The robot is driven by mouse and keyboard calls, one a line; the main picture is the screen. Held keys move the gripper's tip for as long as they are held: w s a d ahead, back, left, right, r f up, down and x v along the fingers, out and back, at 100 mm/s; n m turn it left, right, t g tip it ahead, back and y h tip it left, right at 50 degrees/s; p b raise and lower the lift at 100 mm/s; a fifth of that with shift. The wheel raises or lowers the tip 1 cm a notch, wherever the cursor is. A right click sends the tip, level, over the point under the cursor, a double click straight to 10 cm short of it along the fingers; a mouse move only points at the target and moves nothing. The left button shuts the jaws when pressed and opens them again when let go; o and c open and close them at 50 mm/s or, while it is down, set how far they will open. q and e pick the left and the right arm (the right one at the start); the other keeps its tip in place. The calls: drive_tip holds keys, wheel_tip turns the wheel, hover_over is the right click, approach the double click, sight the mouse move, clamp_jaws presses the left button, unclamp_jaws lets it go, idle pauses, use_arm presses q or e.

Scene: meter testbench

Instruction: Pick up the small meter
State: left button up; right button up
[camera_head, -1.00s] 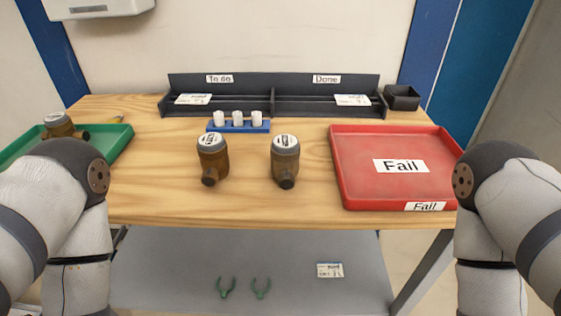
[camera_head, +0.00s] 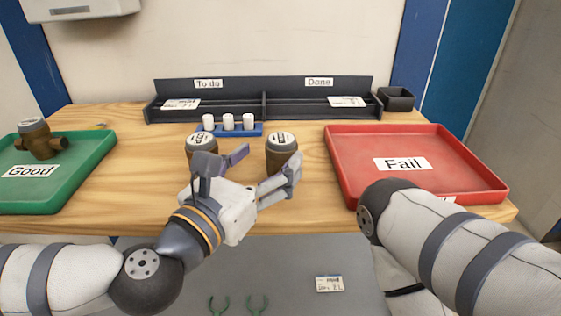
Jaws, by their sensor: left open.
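Two brown meters with grey collars and white dial tops stand upright on the wooden table: a left meter (camera_head: 201,141) and a right meter (camera_head: 281,143). They look alike in size; I cannot tell which is the small one. A third meter (camera_head: 38,140) is in the green tray. My left gripper (camera_head: 271,152) is open, its fingers spread just in front of the right meter. The gripper hides the lower parts of both table meters; whether it touches either is unclear. My right arm is in view at the lower right, but its gripper is not.
The green Good tray (camera_head: 75,181) is at left, the red Fail tray (camera_head: 346,185) at right. Behind the meters are a blue holder (camera_head: 243,132) with white cylinders, a dark To do/Done rack (camera_head: 264,87) and a small black bin (camera_head: 397,97). A grey shelf (camera_head: 290,255) lies below.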

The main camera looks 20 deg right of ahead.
sight(273, 154)
use_arm(q)
drive_tip(key=x, duration=0.5)
drive_tip(key=shift+w+d+f, duration=0.1)
drive_tip(key=shift+w+f, duration=0.1)
drive_tip(key=shift+f, duration=0.05)
clamp_jaws()
drive_tip(key=shift+r, duration=0.1)
